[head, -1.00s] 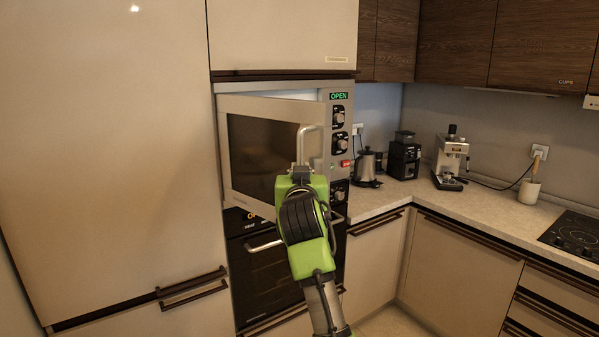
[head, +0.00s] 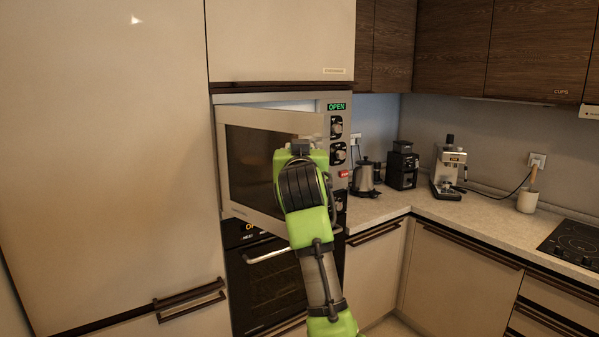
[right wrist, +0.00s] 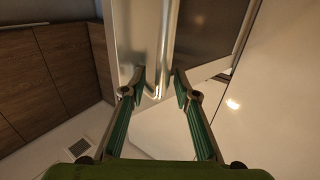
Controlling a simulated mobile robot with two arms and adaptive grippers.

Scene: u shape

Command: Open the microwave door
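The microwave (head: 338,170) is built into the tall cabinet, with a green OPEN sign and knobs on its right side. Its door (head: 250,160), silver-framed with dark glass, stands ajar, hinged on the left, with a gap along the top. My right gripper (head: 300,146) is at the door's right part, where its arm hides most of the handle. In the right wrist view, the metal handle (right wrist: 164,50) runs between the two fingers of my right gripper (right wrist: 160,82). The fingers are apart, one on each side of the bar; firm contact is not clear. My left gripper is not in view.
An oven (head: 265,285) with a bar handle is below the microwave. A tall cabinet (head: 110,160) stands at left. The counter (head: 480,210) at right holds a kettle (head: 364,178), a black grinder (head: 402,166) and a coffee machine (head: 448,168).

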